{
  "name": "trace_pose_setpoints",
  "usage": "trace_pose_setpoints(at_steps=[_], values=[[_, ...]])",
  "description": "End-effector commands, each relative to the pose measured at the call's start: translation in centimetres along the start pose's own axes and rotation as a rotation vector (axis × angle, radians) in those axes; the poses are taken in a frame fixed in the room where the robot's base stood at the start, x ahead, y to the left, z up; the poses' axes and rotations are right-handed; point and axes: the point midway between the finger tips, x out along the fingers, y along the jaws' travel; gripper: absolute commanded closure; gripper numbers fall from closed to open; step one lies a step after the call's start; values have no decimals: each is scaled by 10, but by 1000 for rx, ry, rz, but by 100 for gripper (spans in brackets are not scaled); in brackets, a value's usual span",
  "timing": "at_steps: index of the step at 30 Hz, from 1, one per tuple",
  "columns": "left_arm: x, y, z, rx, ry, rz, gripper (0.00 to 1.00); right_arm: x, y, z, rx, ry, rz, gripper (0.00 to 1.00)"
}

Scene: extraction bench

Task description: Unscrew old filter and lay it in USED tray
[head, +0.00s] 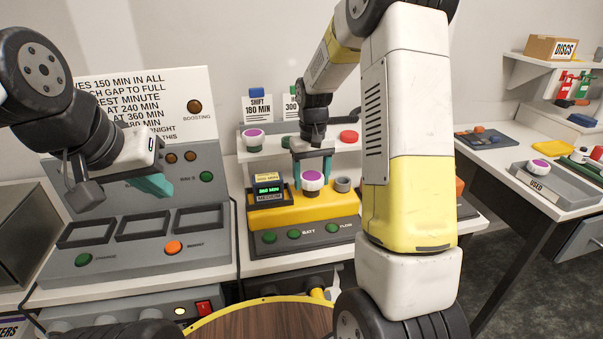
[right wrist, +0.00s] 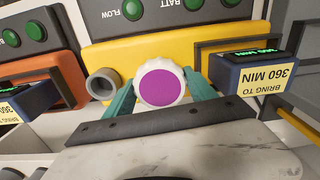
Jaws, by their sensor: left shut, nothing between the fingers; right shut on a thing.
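My right gripper (head: 311,165) comes down over the yellow unit (head: 280,218) with its teal fingers shut on a white ribbed filter (head: 311,184). In the right wrist view, the filter's purple top (right wrist: 160,87) sits between the fingers (right wrist: 160,92). Its lower end is hidden, so I cannot tell whether it is still threaded in. A grey open port (head: 342,184) is beside it. My left gripper (head: 152,184) is shut and empty above the grey console. The USED tray (head: 565,191) is on the right-hand bench with a purple-topped filter (head: 537,165) in it.
A shelf behind the yellow unit bears another purple-topped filter (head: 253,140) and a red-topped one (head: 348,137). A small display box (head: 268,192) stands left of the held filter. The grey console (head: 140,230) is below my left gripper. A gap separates the two benches.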

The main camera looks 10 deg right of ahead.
Motion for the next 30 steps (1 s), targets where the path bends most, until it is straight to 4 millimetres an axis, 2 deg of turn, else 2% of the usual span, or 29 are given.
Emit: trace_pose_setpoints(at_steps=[30], values=[[0, 0, 0, 0, 0, 0, 100, -29, 0, 0, 1, 1, 0, 84]])
